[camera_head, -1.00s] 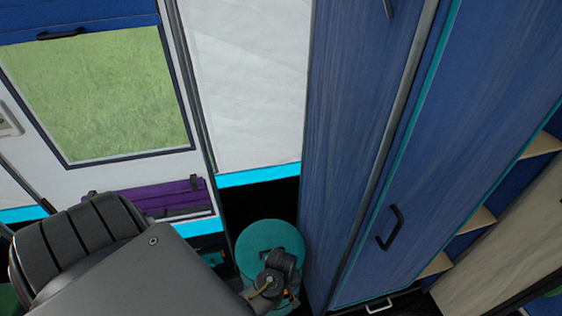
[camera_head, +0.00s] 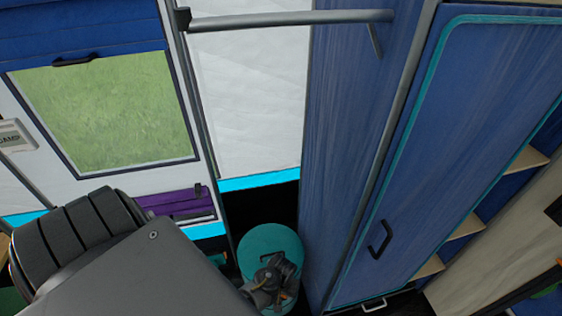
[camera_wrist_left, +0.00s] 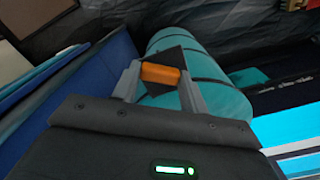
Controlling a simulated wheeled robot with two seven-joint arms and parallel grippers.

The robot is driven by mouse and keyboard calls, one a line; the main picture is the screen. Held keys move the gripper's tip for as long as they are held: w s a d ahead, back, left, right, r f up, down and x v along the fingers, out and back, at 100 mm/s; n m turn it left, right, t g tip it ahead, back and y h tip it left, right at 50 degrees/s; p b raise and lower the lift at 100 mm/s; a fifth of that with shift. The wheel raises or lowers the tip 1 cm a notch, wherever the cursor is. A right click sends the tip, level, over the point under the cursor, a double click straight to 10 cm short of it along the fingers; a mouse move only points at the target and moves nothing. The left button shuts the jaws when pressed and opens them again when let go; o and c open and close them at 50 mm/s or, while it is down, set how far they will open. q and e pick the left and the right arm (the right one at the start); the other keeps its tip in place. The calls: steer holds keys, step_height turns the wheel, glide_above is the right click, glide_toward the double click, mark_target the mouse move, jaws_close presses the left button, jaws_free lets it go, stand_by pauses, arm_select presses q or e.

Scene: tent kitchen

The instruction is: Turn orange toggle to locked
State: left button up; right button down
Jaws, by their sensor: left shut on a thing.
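The orange toggle (camera_wrist_left: 161,74) shows in the left wrist view as a short orange bar in front of a dark square plate (camera_wrist_left: 172,55). My left gripper (camera_wrist_left: 158,76) has its grey fingers on either side of the toggle and is shut on it. Behind it lies a teal cylinder (camera_wrist_left: 218,98) with dark bands. In the head view a teal round object (camera_head: 262,238) stands low beside the blue cabinet, with a dark jointed part (camera_head: 268,281) over it. My right gripper is out of view.
A tall blue cabinet (camera_head: 430,170) with a dark handle (camera_head: 380,240) stands to the right, close to the teal object. A white tent wall with a window (camera_head: 110,110) is to the left. Open shelves (camera_head: 465,224) are at far right.

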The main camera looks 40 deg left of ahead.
arm_select(q)
steer(key=m+p, duration=0.2)
steer(key=shift+r+m, duration=0.25)
steer(key=shift+m, duration=0.15)
steer(key=m+p, duration=0.1)
steer(key=m, duration=0.1)
steer(key=shift+m+p, duration=0.3)
steer(key=shift+m, duration=0.1)
steer(key=m+p, duration=0.1)
steer(key=m, duration=0.2)
steer(key=shift+f, duration=0.15)
steer(key=shift+w+m+p, duration=0.1)
steer(key=shift+m+p, duration=0.3)
steer(key=shift+m, duration=0.8)
steer(key=o, duration=1)
steer(key=shift+f, duration=0.1)
